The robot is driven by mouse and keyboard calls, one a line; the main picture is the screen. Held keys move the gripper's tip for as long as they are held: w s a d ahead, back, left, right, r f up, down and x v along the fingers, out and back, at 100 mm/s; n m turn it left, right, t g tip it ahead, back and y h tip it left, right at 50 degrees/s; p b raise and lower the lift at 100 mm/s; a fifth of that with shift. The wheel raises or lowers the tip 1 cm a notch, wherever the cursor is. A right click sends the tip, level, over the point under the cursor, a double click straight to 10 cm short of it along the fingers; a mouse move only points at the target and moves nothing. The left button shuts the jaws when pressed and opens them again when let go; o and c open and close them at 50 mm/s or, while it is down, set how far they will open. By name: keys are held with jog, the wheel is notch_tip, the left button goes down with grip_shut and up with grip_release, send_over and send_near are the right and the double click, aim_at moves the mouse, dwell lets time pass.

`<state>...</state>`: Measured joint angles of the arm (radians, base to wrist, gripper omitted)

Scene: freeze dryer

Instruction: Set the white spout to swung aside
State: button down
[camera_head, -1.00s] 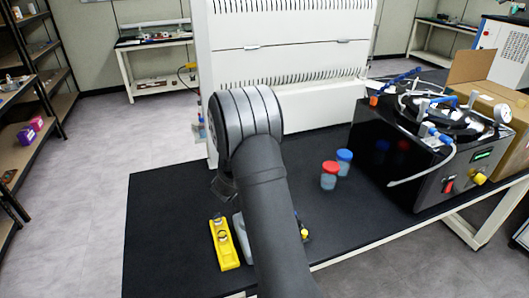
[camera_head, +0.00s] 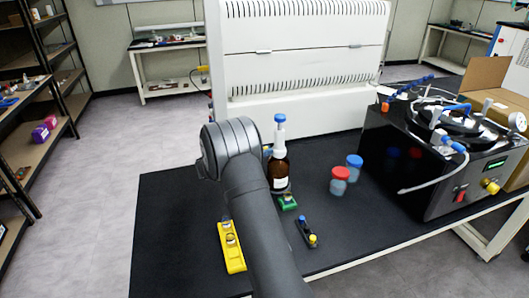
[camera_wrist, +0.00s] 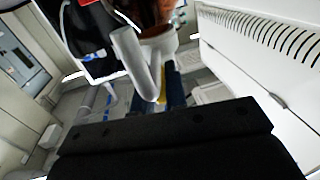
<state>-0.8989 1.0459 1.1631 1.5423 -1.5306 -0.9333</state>
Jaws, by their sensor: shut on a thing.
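A brown bottle (camera_head: 279,175) with a white neck and a blue top stands upright on the black bench, just right of my arm in the head view. The wrist view shows a bent white tube, the white spout (camera_wrist: 137,62), joined to a white collar (camera_wrist: 160,46), with brown glass (camera_wrist: 190,15) behind it. My gripper (camera_wrist: 168,88) is at the spout, shut on it as far as I can see; the fingertips are partly hidden. In the head view my arm hides the gripper and the spout, so the spout's angle on the bottle cannot be told there.
A yellow holder (camera_head: 231,250), a green piece (camera_head: 288,202) and a small dark holder (camera_head: 307,233) lie near the bottle. A red-capped jar (camera_head: 339,182) and a blue-capped jar (camera_head: 354,167) stand to the right. A black machine (camera_head: 420,170) and a tall white unit (camera_head: 310,60) flank them.

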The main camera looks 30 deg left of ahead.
jog(key=shift+r, duration=0.1)
jog(key=c, duration=1.4)
grip_release()
jog(key=shift+w, duration=0.1)
jog(key=shift+c, duration=0.2)
jog(key=v, duration=1.7)
jog(key=shift+s, duration=0.2)
jog(key=x, duration=1.7)
jog(key=shift+w, duration=0.15)
